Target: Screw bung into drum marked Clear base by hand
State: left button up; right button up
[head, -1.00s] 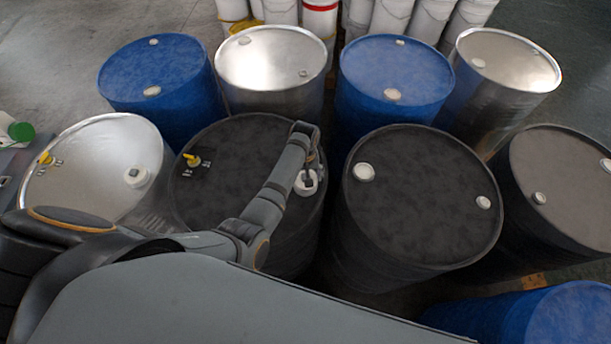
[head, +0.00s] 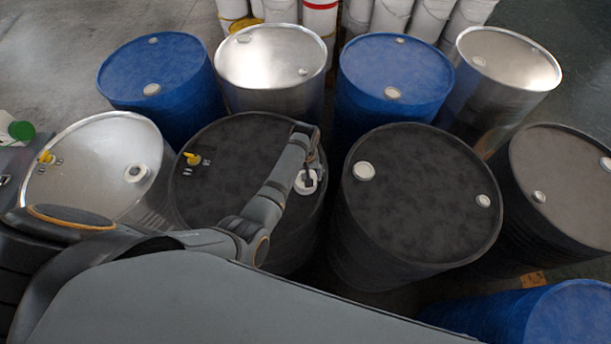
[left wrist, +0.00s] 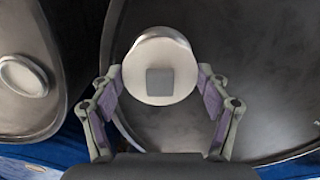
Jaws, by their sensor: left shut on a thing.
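The black drum (head: 235,145) in the middle left has a yellow fitting (head: 192,159) at its left edge with small labels beside it, too small to read. My left gripper (head: 309,180) is at the right edge of this drum's lid. It is shut on a white round bung (left wrist: 150,50) with a grey square in its middle, which shows between its purple finger pads in the left wrist view. A white ring shows under the fingers in the head view. The bung's underside is hidden, so I cannot tell how it sits in the opening. My right gripper is not in view.
A silver drum (head: 95,180) with a yellow fitting stands on the left. Another black drum (head: 420,210) with two white caps stands close on the right. Blue drums (head: 395,72) and silver drums (head: 270,55) stand behind. Only narrow gaps separate the drums.

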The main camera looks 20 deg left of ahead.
pick_arm(q)
jog(key=shift+f+b, duration=0.45)
jog(key=shift+f, duration=0.35)
jog(key=o, duration=1.2)
notch_tip(320, 180, up, 8)
jog(key=shift+f, duration=0.2)
